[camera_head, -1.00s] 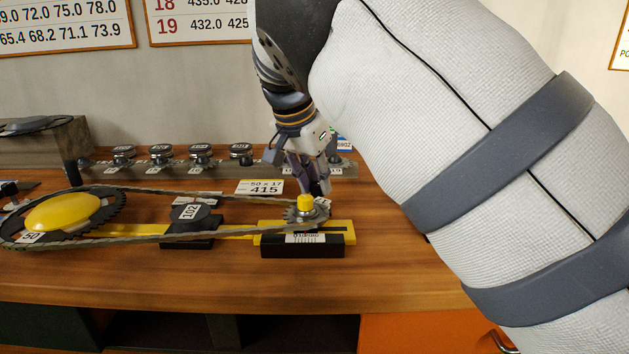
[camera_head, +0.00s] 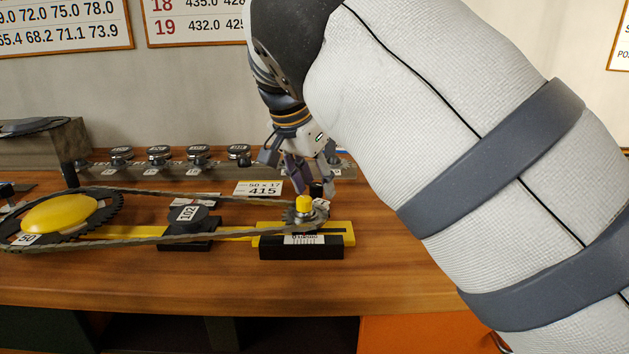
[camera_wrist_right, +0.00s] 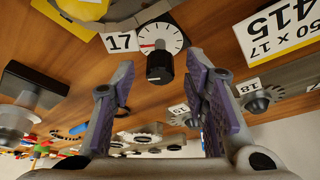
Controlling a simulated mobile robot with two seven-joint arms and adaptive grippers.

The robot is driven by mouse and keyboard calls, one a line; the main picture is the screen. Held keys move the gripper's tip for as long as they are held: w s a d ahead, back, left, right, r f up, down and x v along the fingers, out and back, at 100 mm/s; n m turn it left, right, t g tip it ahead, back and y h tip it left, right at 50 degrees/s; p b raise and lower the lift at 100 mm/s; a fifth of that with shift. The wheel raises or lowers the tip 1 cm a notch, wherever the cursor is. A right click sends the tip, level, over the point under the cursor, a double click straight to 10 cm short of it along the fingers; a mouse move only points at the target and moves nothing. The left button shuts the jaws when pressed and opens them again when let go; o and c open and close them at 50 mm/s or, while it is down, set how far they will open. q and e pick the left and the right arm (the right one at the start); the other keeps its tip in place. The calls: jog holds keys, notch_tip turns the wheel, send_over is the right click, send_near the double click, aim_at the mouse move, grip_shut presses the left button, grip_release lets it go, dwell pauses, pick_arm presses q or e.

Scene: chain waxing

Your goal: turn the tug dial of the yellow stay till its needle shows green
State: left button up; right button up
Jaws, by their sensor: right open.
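The yellow stay (camera_head: 345,228) lies on the bench beside a black block with a white scale (camera_head: 303,240). A yellow knob (camera_head: 303,203) stands on its small sprocket (camera_head: 322,215), with the chain around it. The tug dial (camera_wrist_right: 172,38) shows in the right wrist view as a white ticked face behind a black knob (camera_wrist_right: 159,68). Its red needle (camera_wrist_right: 147,46) points left; I make out no green on the face. My right gripper (camera_head: 314,190) is open around the dial side of the stay; in the wrist view its fingers (camera_wrist_right: 163,72) flank the knob, apparently without touching.
The chain (camera_head: 130,242) runs left to a large sprocket with a yellow hub (camera_head: 60,214). A black 102 block (camera_head: 187,222) stands between. The front bench strip is clear.

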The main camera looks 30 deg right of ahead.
jog(key=v, duration=1.2)
